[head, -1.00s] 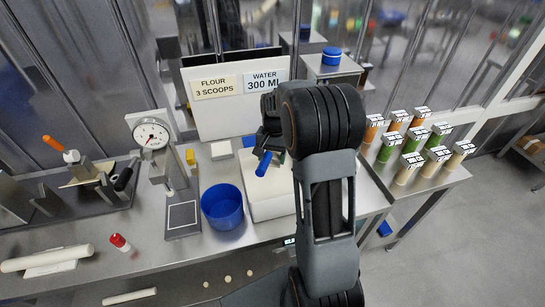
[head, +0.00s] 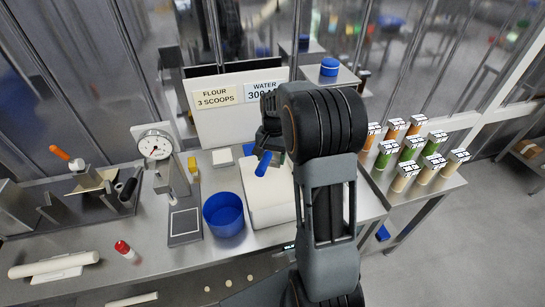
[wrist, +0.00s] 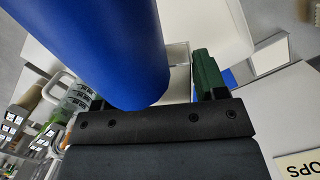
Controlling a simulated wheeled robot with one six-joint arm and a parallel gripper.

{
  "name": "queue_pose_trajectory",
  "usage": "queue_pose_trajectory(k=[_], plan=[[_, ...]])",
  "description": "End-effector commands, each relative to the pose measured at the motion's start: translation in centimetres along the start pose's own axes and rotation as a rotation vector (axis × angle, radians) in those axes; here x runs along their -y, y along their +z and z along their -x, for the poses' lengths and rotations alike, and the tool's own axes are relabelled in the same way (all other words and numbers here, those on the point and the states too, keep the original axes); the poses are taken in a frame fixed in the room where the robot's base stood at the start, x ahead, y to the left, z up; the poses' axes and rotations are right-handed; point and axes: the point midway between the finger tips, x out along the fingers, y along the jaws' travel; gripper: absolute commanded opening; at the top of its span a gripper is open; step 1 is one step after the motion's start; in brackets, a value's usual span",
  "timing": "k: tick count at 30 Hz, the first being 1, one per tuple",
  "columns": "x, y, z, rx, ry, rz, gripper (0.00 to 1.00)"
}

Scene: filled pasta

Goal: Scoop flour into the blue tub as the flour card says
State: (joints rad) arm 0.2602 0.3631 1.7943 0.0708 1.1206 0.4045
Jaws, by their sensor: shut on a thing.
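The flour card (head: 216,97) reads "FLOUR 3 SCOOPS" and stands on the white board behind the counter. The blue tub (head: 223,222) sits open on the counter, and no contents can be made out. A white bin (head: 268,207) stands just right of it, partly behind my arm. My gripper (head: 270,140) is above the bin's back part, shut on a blue handle (head: 263,164), likely the scoop's. The handle looms large in the wrist view (wrist: 105,50), beside a green gripper finger (wrist: 207,75). The scoop's bowl cannot be made out.
A dial scale (head: 155,146) with a flat plate (head: 184,226) stands left of the tub. The water card (head: 262,91) is partly hidden by my arm. Several capped tubes (head: 402,178) stand at right. A red-capped shaker (head: 124,249) and rolling pin (head: 50,264) lie front left.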

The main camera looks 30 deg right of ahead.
Motion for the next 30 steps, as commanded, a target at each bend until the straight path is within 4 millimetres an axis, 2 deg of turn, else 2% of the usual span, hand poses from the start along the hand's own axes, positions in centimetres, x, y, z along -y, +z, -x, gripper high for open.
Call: queue_pose_trajectory(k=[5, 8, 11, 16, 20, 24, 27, 30], plan=[[0.4, 0.2, 0.1, -0.008, 0.002, 0.011, 0.42], [1.7, 1.0, 0.2, -0.018, 0.007, 0.046, 0.42], [4.0, 2.5, 0.2, -0.028, 0.015, 0.109, 0.42], [8.5, 7.2, -0.7, -0.046, 0.032, 0.252, 0.42], [11.6, 11.3, -2.1, -0.061, 0.033, 0.267, 0.42], [14.1, 15.8, -3.8, -0.080, 0.021, 0.182, 0.42], [14.9, 17.8, -4.9, -0.091, 0.009, 0.078, 0.42], [15.3, 18.9, -5.7, -0.102, -0.004, -0.040, 0.42]])
